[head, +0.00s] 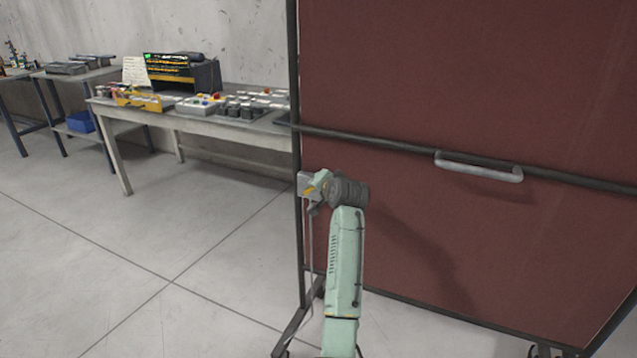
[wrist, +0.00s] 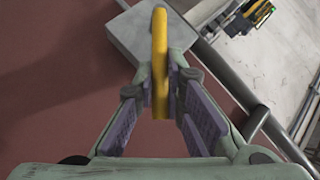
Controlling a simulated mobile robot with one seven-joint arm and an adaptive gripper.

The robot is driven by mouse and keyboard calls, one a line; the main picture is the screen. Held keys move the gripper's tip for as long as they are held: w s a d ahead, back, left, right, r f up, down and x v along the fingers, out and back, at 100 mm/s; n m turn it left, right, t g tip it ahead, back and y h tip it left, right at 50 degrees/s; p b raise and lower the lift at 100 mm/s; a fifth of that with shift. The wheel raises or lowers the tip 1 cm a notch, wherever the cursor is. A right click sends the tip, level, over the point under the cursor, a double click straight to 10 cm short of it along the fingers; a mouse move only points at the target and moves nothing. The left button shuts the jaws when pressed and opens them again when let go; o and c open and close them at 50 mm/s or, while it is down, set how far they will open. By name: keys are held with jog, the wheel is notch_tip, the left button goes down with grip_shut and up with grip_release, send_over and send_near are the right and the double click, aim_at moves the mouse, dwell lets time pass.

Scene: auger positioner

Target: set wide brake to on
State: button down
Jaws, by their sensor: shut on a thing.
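A yellow lever (wrist: 160,42), which looks like the wide brake's handle, stands in front of a grey box (wrist: 125,28) in the wrist view. My gripper (wrist: 164,90) is shut on the lever, with a purple-padded finger on each side of it. In the head view my gripper (head: 315,190) is at the left post of the red panel. The grey box also shows there (head: 303,181), with a bit of yellow beside it. No on or off marking can be read, so the brake's setting cannot be told.
A large dark red panel (head: 450,90) in a dark wheeled frame fills the right, with a grey bar handle (head: 480,167) across it. A workbench (head: 210,125) with devices and a screen stands behind at left. The floor at left is clear.

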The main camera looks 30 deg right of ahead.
jog(key=shift+f, duration=0.2)
jog(key=c, duration=1.7)
grip_release()
jog(key=shift+r, duration=0.15)
jog(key=shift+o, duration=0.2)
jog(key=v, duration=1.2)
